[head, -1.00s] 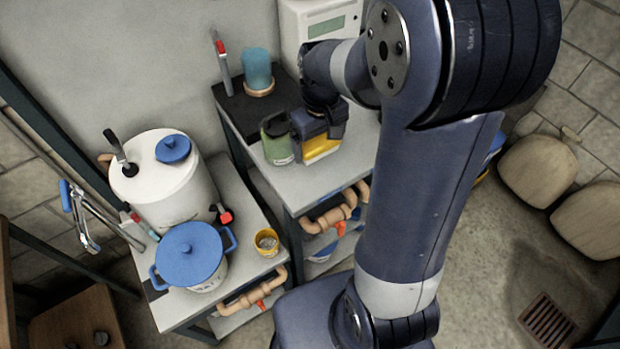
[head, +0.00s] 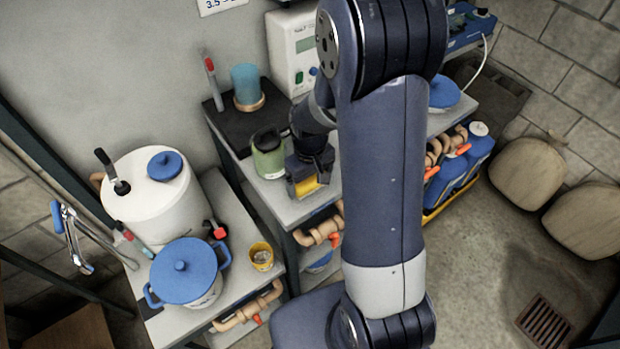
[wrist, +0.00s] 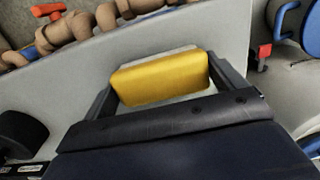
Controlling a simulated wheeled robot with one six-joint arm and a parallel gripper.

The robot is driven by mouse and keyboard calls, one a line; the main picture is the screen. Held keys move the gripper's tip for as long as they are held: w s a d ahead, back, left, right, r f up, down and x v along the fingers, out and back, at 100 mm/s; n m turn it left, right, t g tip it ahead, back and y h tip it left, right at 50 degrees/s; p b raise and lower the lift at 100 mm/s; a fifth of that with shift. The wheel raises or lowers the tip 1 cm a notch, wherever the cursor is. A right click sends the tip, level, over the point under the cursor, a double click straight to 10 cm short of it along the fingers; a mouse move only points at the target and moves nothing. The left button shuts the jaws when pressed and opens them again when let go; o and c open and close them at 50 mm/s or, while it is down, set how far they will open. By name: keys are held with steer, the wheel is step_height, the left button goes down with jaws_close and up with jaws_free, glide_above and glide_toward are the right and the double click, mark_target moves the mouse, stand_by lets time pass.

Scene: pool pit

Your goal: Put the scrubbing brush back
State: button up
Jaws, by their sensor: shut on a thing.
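The scrubbing brush, a yellow block with a pale underside, shows between my gripper's fingers in the wrist view (wrist: 160,78). In the head view only part of its yellow side (head: 307,187) shows under the gripper. My gripper (head: 310,180) is shut on it, with one finger at each end. It is over the front part of the grey bench top (head: 283,208), right of a green jar (head: 268,155). I cannot tell whether the brush touches the bench.
A blue cup (head: 246,84) and a red-tipped tool (head: 212,82) stand on a dark mat (head: 240,124) behind. A white tank (head: 155,200), blue-lidded pot (head: 187,275) and yellow cup (head: 261,257) fill the lower left bench. Pipes (head: 322,232) run below the bench edge.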

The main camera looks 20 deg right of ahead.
mark_target(310, 179)
steer(key=shift+f, duration=0.2)
steer(key=o, duration=0.7)
steer(key=shift+r, duration=0.15)
steer(key=shift+w+r, duration=0.1)
steer(key=shift+r, duration=0.5)
step_height(310, 179, up, 11)
